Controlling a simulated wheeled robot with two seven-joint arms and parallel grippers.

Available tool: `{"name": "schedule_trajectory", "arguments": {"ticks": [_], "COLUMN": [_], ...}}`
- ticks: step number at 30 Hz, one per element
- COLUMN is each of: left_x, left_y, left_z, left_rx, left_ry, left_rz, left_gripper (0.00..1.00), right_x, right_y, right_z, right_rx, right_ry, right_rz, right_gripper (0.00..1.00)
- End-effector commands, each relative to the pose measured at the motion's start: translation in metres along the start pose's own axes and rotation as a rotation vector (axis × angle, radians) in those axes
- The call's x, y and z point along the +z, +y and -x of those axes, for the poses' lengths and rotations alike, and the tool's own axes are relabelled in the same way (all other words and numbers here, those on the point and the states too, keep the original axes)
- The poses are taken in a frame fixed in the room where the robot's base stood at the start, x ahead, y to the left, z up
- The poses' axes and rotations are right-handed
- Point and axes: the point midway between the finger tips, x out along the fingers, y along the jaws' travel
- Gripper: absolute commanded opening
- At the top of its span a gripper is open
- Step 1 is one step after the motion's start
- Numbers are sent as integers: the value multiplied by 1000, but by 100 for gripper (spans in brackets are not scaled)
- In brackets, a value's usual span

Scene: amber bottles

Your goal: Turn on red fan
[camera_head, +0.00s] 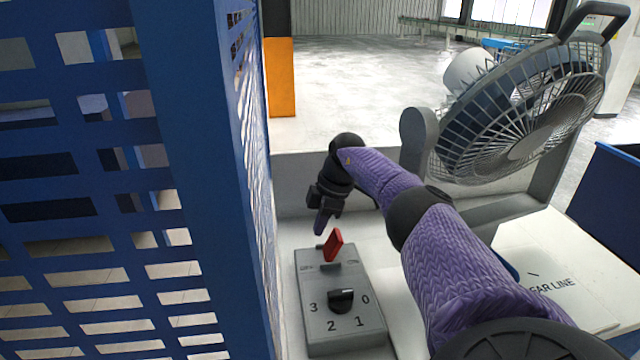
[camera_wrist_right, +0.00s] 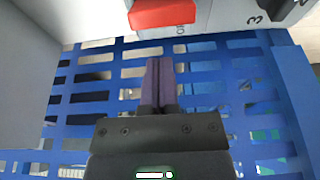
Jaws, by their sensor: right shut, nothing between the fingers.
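A fan (camera_head: 520,125) with a grey guard and stand is at the upper right of the head view; its visible parts look grey, not red. A grey control box (camera_head: 312,328) lies in front, with a red switch (camera_head: 333,245) and a black knob (camera_head: 342,300) marked 0 to 3. My right gripper (camera_head: 321,224) is shut and empty, pointing down just above and behind the red switch. In the right wrist view its fingers (camera_wrist_right: 160,82) are together, with the red switch (camera_wrist_right: 162,12) just beyond the tips; contact is unclear. My left gripper is out of view.
A tall blue perforated crate (camera_head: 180,180) stands close to the left of the control box. Another blue bin (camera_head: 612,190) is at the right edge. A white surface (camera_head: 560,270) with printed lettering lies under the fan.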

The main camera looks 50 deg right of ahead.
Motion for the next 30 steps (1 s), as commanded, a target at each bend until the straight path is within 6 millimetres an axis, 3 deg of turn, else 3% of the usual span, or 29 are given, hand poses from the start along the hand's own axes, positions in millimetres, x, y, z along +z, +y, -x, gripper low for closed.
{"name": "schedule_trajectory", "arguments": {"ticks": [9,21,30], "left_x": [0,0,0], "left_y": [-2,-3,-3], "left_z": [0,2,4], "left_rx": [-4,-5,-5], "left_ry": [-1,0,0], "left_rz": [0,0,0], "left_gripper": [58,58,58], "right_x": [0,-1,-1], "right_y": [0,0,-1], "right_z": [4,81,100], "right_rx": [1,3,0], "right_ry": [0,2,-1], "right_rz": [0,0,0], "right_gripper": [0,0,0]}}
